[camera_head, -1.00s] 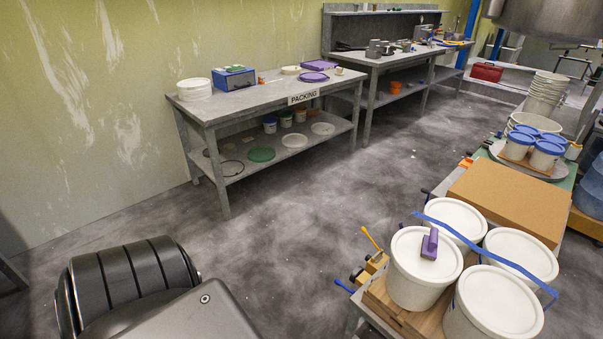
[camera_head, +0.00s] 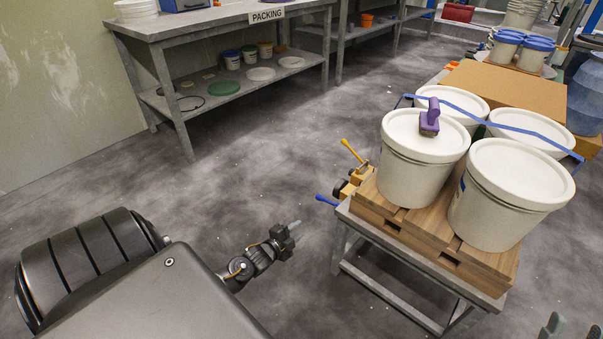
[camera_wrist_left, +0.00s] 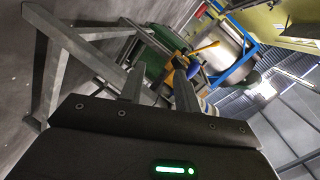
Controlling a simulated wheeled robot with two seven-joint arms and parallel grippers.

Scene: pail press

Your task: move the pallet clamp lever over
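The pallet clamp (camera_head: 356,182) is a yellow-orange block at the left side of the wooden pallet (camera_head: 420,222). Its yellow lever (camera_head: 352,150) points up and to the left; it also shows in the left wrist view (camera_wrist_left: 205,47). A blue handle (camera_head: 325,200) sticks out left below it. My left gripper (camera_head: 294,232) is open and empty, left of and lower in the picture than the clamp, apart from it. In the left wrist view its fingers (camera_wrist_left: 158,88) are spread, with the clamp beyond them. My right gripper (camera_head: 573,328) shows only separated fingertips at the bottom right.
The pallet rests on a grey table (camera_head: 385,285). The floor left of it is clear up to the packing bench (camera_head: 180,30).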

